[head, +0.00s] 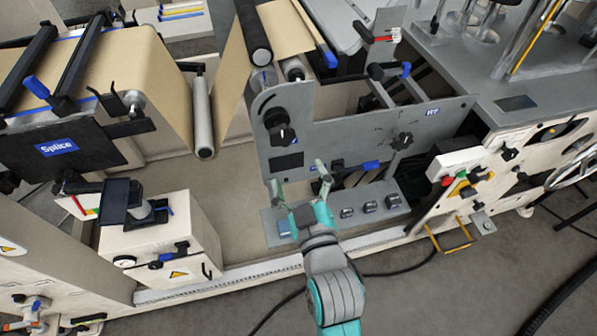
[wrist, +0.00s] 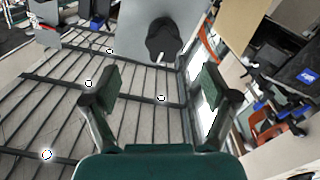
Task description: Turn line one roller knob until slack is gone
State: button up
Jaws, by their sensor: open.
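A grey side panel (head: 340,135) carries a black knob (head: 279,124) at its left end, under the roller end. A second black star-shaped knob (head: 402,140) sits further right on the panel. My gripper (head: 298,177) is in front of the panel, below the left knob, with its fingers spread and empty. In the wrist view a black lobed knob (wrist: 163,40) with a pale mark shows on the grey plate, beyond and between the open fingertips, apart from them. Brown kraft web (head: 165,80) runs down to a lower roller (head: 202,115) and up again.
A grey box with several buttons (head: 368,208) lies close to my gripper. Open floor (head: 400,285) lies in front.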

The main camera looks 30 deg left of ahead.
aim_at(283, 139)
jog(key=shift+s+a+r+x, duration=0.15)
jog(key=shift+x, duration=1.65)
jog(key=shift+s+a+r+x, duration=0.1)
jog(key=shift+s+r+x, duration=0.1)
jog(key=shift+x, duration=1.65)
jog(key=shift+s+a+r+x, duration=0.1)
jog(key=shift+a+r+x, duration=0.05)
jog(key=shift+x, duration=1.65)
